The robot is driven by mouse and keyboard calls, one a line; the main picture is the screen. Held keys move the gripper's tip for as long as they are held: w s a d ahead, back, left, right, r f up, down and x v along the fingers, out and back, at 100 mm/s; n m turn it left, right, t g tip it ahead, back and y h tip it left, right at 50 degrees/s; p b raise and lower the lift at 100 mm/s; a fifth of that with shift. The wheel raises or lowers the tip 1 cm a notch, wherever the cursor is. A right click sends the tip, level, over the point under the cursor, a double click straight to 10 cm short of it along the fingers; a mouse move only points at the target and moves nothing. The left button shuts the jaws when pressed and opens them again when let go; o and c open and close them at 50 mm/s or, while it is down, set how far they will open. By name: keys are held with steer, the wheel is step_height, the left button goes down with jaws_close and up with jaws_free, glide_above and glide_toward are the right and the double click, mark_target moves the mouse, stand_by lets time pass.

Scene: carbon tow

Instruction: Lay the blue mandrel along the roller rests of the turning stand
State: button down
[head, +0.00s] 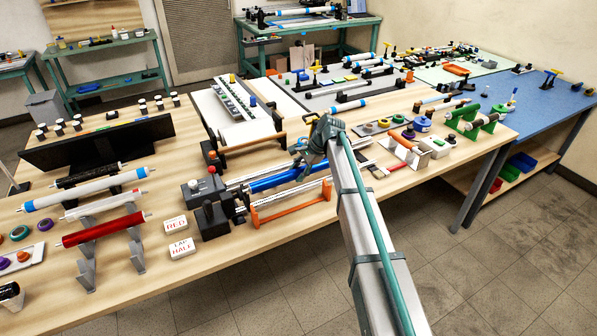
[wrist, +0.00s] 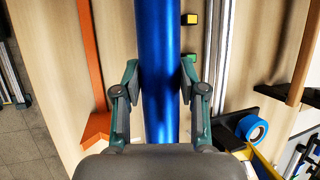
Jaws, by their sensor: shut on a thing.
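The blue mandrel (head: 272,183) is a long glossy blue tube, lying lengthwise at the turning stand on the wooden bench. In the wrist view the mandrel (wrist: 160,35) runs straight up the picture between my fingers. My gripper (wrist: 160,80) is shut on it, one finger on each side; in the head view my gripper (head: 306,162) is partly hidden by my arm. The turning stand (head: 203,190) has a dark end block with a red knob and pale metal rails (wrist: 217,45) beside the mandrel. I cannot tell whether the mandrel touches the roller rests, which are hard to make out.
An orange bar frame (head: 290,205) stands in front of the mandrel; it also shows in the wrist view (wrist: 97,128). White signs (head: 182,248), a red tube (head: 100,230) and a white-and-blue tube (head: 85,188) on stands are at left. Small bench items crowd the right.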

steer(key=shift+f, duration=0.45)
steer(key=c, duration=0.6)
jaws_free()
steer(key=v, duration=1.2)
steer(key=shift+d+f, duration=0.1)
